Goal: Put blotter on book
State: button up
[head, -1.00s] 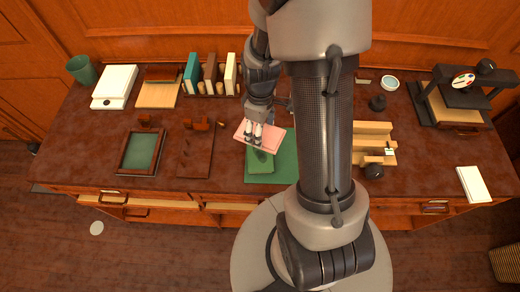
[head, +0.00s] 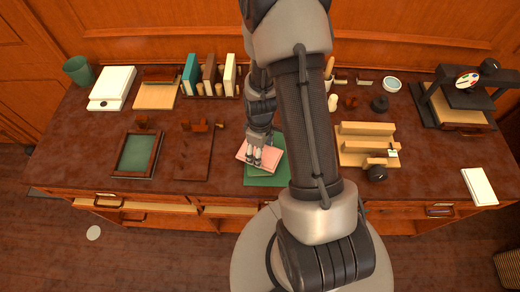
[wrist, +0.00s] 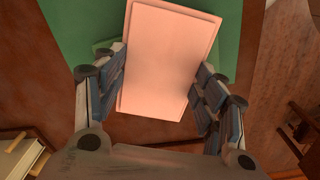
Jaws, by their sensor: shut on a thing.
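The pink blotter (head: 271,158) is a flat rectangular slab held by my gripper (head: 254,160), which is shut on its two long sides. In the wrist view the blotter (wrist: 170,55) fills the space between the fingers (wrist: 162,75). It is above the green book (head: 260,173), which lies on a larger green mat (head: 270,181). The blotter covers most of the book; only some of its edges show. I cannot tell whether the blotter touches the book.
A dark wooden board (head: 190,163) and a green-lined tray (head: 121,169) lie to the left. Upright books (head: 209,73) stand behind. A light wooden stepped block (head: 365,137) is to the right, beyond my arm.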

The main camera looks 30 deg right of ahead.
jog(key=shift+f, duration=0.25)
jog(key=o, duration=1.2)
jog(key=shift+r, duration=0.1)
jog(key=shift+c, duration=0.2)
jog(key=shift+r, duration=0.1)
notch_tip(320, 180, up, 21)
jog(key=a+m+t+p, duration=0.1)
jog(key=a+m+p, duration=0.1)
jog(key=a+p, duration=0.1)
jog(key=s+a+r+m+t, duration=0.1)
jog(key=s+a+r+m, duration=0.1)
jog(key=s+a+r, duration=0.2)
jog(key=s+a+r+m+t, duration=0.2)
jog(key=s+a+r, duration=0.1)
jog(key=s+r, duration=0.6)
notch_tip(320, 180, up, 3)
jog(key=shift+s+a+r+m+t, duration=0.15)
jog(key=shift+s+a+m+t, duration=0.15)
jog(key=shift+a+m, duration=0.1)
